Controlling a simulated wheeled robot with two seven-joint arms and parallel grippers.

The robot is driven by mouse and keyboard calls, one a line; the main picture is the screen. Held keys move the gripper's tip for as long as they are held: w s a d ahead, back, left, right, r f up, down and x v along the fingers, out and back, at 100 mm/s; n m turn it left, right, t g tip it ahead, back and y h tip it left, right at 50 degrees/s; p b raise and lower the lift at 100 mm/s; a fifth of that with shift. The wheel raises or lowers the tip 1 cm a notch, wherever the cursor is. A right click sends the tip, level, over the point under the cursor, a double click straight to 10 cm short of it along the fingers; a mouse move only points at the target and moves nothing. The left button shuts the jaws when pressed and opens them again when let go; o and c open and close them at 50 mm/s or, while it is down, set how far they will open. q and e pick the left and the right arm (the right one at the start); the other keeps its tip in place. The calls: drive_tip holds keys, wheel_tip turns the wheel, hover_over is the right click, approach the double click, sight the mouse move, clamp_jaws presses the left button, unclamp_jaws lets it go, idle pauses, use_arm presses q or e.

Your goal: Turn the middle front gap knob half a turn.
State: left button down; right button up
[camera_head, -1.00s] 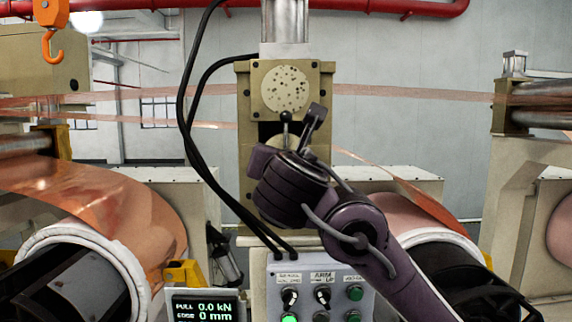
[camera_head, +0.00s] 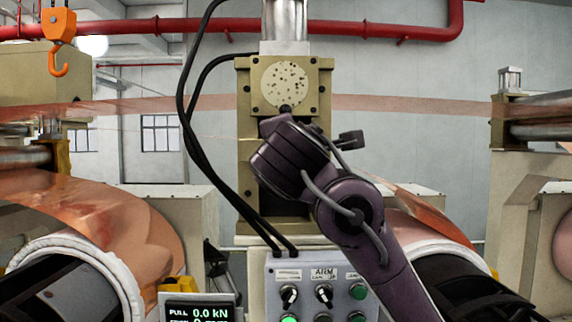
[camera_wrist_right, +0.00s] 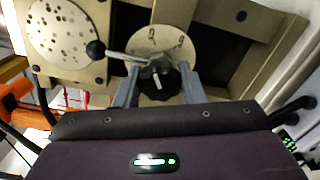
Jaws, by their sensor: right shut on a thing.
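The middle front gap knob (camera_wrist_right: 157,82) is black with a pale pointer mark. It sits on a round, marked pale dial (camera_wrist_right: 165,45) on the beige stand, as seen in the right wrist view. My right gripper (camera_wrist_right: 158,75) is shut on this knob, with one grey finger on each side. In the head view, my right wrist covers the knob and the fingers in front of the beige stand (camera_head: 247,165). A lever with a black ball end (camera_wrist_right: 96,49) reaches close above the knob. My left gripper is not in view.
A speckled round disc (camera_head: 285,85) is above my wrist. A control panel (camera_head: 310,285) with switches and buttons stands below, beside a display (camera_head: 200,308). Copper rolls (camera_head: 110,225) lie on both sides. Black cables (camera_head: 190,120) hang left of the stand. An orange hook (camera_head: 58,45) hangs upper left.

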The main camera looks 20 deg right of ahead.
drive_tip(key=m+b, duration=0.4)
drive_tip(key=m, duration=0.2)
drive_tip(key=shift+f+m, duration=0.15)
drive_tip(key=shift+m, duration=0.15)
drive_tip(key=m+b, duration=0.2)
drive_tip(key=m, duration=0.1)
drive_tip(key=shift+m, duration=0.3)
drive_tip(key=m+b, duration=0.2)
drive_tip(key=m, duration=0.1)
drive_tip(key=shift+m, duration=0.3)
drive_tip(key=m+b, duration=0.3)
drive_tip(key=m, duration=0.2)
drive_tip(key=shift+r, duration=0.2)
drive_tip(key=shift+r+m+b, duration=0.1)
drive_tip(key=shift+m+b, duration=0.9)
drive_tip(key=shift+m, duration=1.4)
